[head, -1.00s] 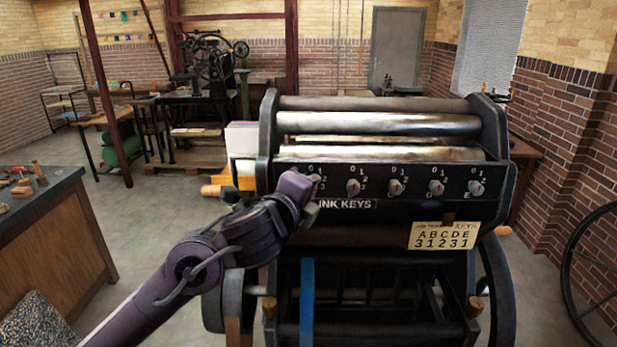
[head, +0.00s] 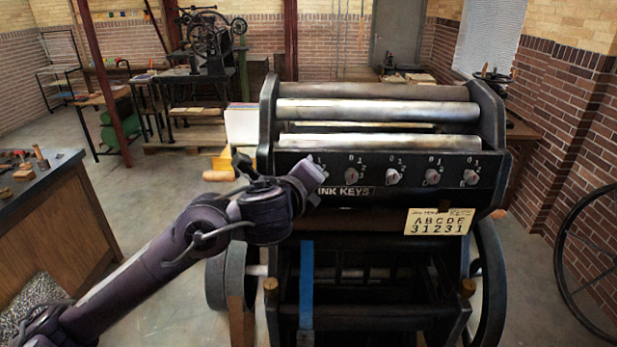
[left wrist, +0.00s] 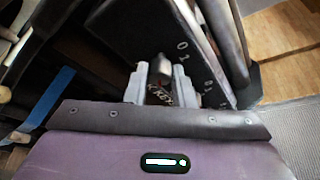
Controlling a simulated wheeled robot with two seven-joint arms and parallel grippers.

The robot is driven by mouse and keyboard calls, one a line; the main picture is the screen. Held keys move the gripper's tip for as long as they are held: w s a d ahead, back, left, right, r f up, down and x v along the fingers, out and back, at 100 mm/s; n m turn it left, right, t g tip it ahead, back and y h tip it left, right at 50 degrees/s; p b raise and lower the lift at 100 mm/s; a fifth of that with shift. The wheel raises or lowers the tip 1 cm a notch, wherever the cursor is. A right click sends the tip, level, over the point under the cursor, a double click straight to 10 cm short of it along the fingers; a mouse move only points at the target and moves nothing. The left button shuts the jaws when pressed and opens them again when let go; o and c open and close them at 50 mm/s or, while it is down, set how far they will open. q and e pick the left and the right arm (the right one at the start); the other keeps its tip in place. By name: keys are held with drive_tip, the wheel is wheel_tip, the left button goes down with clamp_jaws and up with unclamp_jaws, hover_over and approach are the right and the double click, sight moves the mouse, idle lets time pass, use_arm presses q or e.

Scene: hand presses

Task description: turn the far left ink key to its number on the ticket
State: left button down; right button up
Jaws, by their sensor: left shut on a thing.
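The far left ink key is a small grey knob (left wrist: 162,66) between my fingers in the left wrist view; in the head view my gripper hides most of it. My left gripper (head: 317,182) is shut on this key at the left end of the black key panel (head: 410,196). Its two fingers (left wrist: 161,82) show on either side of the knob. I cannot tell where its pointer stands. A cream ticket (head: 438,222) below the panel reads ABCDE over 31231, with 3 under A. My right gripper is not in view.
Several other ink keys, such as the one beside it (head: 351,174), line the panel to the right, with digits around them. Metal rollers (head: 380,110) lie above. A blue strip (head: 306,290) hangs below. A dark-topped bench (head: 40,190) stands at left.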

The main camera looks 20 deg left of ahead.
use_arm(q)
drive_tip(key=shift+a+r, duration=0.15)
drive_tip(key=c, duration=1.5)
unclamp_jaws()
drive_tip(key=shift+o, duration=1.3)
drive_tip(key=shift+w, duration=0.15)
drive_tip(key=p+v, duration=0.2)
drive_tip(key=v, duration=0.5)
drive_tip(key=shift+s, duration=0.4)
